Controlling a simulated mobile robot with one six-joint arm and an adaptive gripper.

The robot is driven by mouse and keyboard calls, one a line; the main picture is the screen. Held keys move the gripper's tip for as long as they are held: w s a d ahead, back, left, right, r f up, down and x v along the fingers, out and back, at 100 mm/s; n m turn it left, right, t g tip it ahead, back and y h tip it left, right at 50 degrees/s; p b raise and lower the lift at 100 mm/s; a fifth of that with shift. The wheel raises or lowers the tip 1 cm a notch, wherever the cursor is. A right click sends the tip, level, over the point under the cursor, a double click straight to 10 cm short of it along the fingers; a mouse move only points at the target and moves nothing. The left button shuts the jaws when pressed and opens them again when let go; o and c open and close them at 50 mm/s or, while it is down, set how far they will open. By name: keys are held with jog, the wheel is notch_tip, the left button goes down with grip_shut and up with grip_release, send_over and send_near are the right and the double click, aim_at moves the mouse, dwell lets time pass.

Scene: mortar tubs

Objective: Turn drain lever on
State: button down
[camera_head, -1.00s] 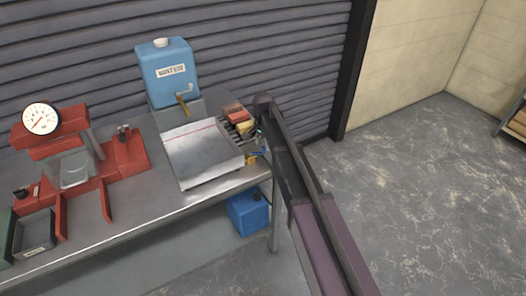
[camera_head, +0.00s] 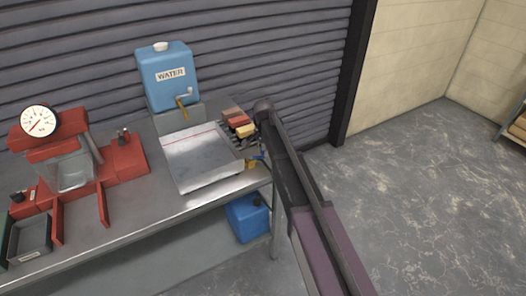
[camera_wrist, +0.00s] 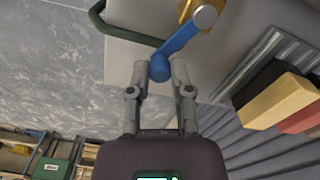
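The drain lever is a blue handle with a rounded end, fixed to a brass-coloured valve (camera_wrist: 203,15). In the wrist view the blue lever (camera_wrist: 178,42) slants down from the valve, and its rounded end sits between the two fingertips of my gripper (camera_wrist: 160,70). The fingers lean inward and seem to touch the lever's end on both sides. In the head view a little of the blue lever (camera_head: 258,158) shows at the right end of the metal sink top (camera_head: 202,158); my arm hides most of my gripper there.
A blue water tank (camera_head: 166,80) stands behind the sink top. Bricks (camera_head: 238,122) lie on a rack beside my arm. A blue jug (camera_head: 249,216) stands below the bench. Open floor (camera_head: 420,200) lies to the right.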

jog(key=shift+w, duration=0.1)
jog(key=shift+w+a+n, duration=0.15)
jog(key=shift+w+n, duration=0.15)
jog(key=shift+n, duration=0.5)
jog(key=shift+w+a+n, duration=0.1)
jog(key=shift+w+n, duration=0.2)
jog(key=shift+n, duration=0.5)
jog(key=c, duration=0.5)
grip_release()
jog(key=shift+c, duration=0.2)
jog(key=shift+s+m, duration=0.15)
jog(key=shift+m, duration=0.15)
jog(key=shift+s+d+m, duration=0.25)
jog(key=shift+s+m, duration=0.35)
jog(key=shift+m, duration=0.7)
notch_tip(320, 180, up, 14)
jog(key=p, duration=1.4)
jog(key=s+d+f+n+b, duration=0.2)
jog(key=s+d+f+b, duration=0.2)
jog(key=s+d, duration=0.5)
jog(key=s+d+f+n+b, duration=0.3)
jog(key=s+d+f+b, duration=0.2)
jog(key=s+d, duration=0.5)
jog(key=shift+s+d, duration=0.3)
jog(key=shift+s, duration=0.9)
